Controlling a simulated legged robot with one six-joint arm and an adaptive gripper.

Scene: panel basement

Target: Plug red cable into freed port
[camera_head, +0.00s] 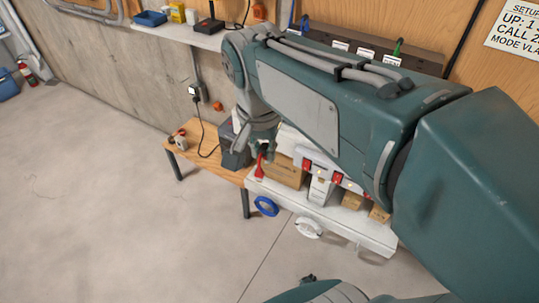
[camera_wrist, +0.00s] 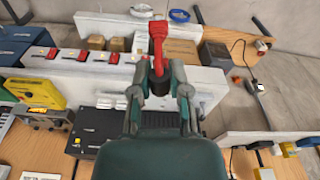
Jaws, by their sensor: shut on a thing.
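My gripper (camera_wrist: 160,88) is shut on the red cable (camera_wrist: 158,36), whose red end stands up between the fingertips with a dark part below. In the head view my gripper (camera_head: 264,146) hangs beneath my arm, and a bit of the red cable (camera_head: 260,168) shows under it. A dark panel strip (camera_head: 331,34) with white labels runs along the wooden wall in the head view. A blue plug (camera_head: 291,14) and a green plug (camera_head: 397,47) stand at it. My arm hides part of this strip, and I cannot tell which port is free.
A white shelf (camera_head: 262,190) with cardboard boxes (camera_head: 284,172) and red switches (camera_wrist: 83,56) lies near my gripper. A wooden bench (camera_head: 177,155) stands left of it. Blue tape (camera_head: 266,206) hangs at the shelf front. Open floor lies at left.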

